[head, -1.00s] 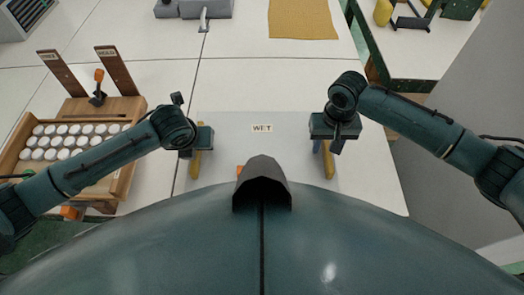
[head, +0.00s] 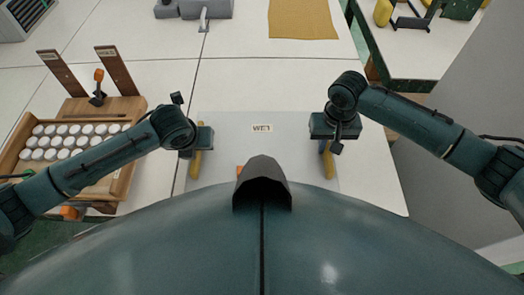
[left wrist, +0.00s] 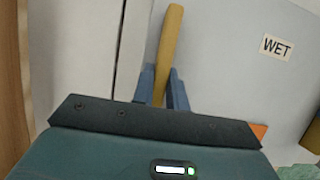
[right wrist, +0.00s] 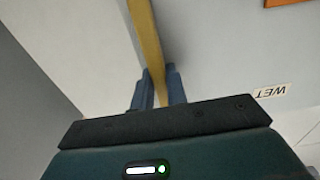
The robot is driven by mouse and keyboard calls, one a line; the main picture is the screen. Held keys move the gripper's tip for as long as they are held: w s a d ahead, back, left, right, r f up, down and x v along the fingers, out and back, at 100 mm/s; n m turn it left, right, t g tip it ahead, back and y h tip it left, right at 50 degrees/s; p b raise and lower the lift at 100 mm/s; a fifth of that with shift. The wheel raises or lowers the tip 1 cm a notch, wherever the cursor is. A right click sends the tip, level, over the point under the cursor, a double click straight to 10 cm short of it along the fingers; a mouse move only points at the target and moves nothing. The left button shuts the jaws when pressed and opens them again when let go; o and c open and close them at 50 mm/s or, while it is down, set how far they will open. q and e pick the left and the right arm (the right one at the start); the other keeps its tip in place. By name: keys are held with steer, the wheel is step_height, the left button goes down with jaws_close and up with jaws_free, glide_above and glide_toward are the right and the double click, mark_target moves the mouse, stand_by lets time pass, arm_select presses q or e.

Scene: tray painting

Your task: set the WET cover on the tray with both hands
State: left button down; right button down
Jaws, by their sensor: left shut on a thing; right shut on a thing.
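The WET cover (head: 240,127) is a flat pale grey panel with a WET label, in the middle of the head view. It has a yellow handle along each side. My left gripper (head: 199,152) is shut on the left yellow handle, which shows between the blue fingers in the left wrist view (left wrist: 168,50). My right gripper (head: 326,148) is shut on the right yellow handle, also seen in the right wrist view (right wrist: 147,40). I cannot tell how high the cover is.
A wooden box (head: 126,170) of several white round pieces stands at the left, with two upright labelled boards and an orange-handled tool (head: 98,80) behind it. A tan mat (head: 302,20) lies at the back. The white table between is clear.

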arm_select(q)
steer(key=shift+r, duration=0.1)
arm_select(e)
steer(key=shift+r, duration=0.15)
